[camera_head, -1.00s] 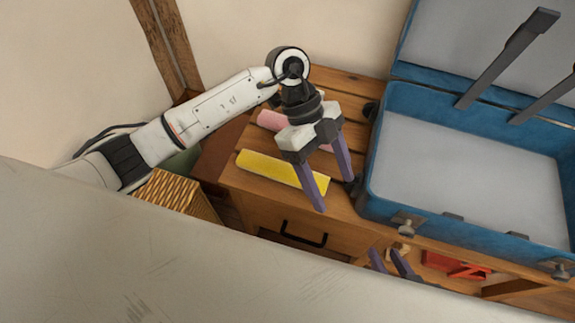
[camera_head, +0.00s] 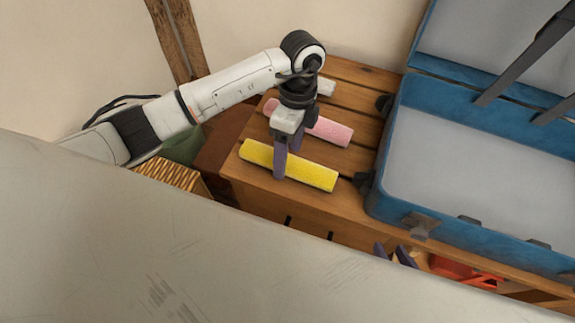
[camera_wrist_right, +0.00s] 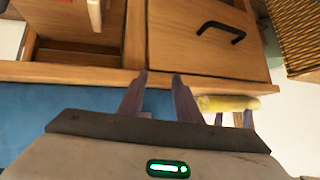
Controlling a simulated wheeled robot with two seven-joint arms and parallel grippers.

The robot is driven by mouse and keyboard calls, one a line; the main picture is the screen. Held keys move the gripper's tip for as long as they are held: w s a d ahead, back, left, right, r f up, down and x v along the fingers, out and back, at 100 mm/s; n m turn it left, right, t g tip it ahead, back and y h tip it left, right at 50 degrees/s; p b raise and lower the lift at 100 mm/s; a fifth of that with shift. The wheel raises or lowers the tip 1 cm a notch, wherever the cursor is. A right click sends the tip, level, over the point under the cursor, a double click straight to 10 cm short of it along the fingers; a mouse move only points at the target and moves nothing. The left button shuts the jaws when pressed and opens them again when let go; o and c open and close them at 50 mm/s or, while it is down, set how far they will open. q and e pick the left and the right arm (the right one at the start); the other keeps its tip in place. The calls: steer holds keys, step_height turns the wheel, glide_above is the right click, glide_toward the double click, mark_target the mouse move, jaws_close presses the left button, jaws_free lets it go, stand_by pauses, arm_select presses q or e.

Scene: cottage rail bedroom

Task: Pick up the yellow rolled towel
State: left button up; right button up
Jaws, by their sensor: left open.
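The yellow rolled towel (camera_head: 315,175) lies on the slatted wooden top, left of the blue suitcase. My left gripper (camera_head: 287,162) is open and lowered over the towel's middle, one finger on the near side and the other toward the far side. Contact cannot be told. In the right wrist view the towel's end (camera_wrist_right: 230,103) shows beside the left gripper's fingers. My right gripper (camera_wrist_right: 160,76) is open and empty in front of the furniture; its fingertips show low in the head view (camera_head: 395,254).
A pink rolled towel (camera_head: 331,130) lies just behind the yellow one, with a white roll (camera_head: 326,87) further back. The open blue suitcase (camera_head: 400,205) stands to the right. A wicker basket (camera_head: 170,174) is at the left. A red object (camera_head: 462,271) sits lower right.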

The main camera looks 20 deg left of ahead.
arm_select(q)
steer(key=shift+x, duration=1.15)
steer(key=shift+r, duration=0.1)
steer(key=c, duration=1.2)
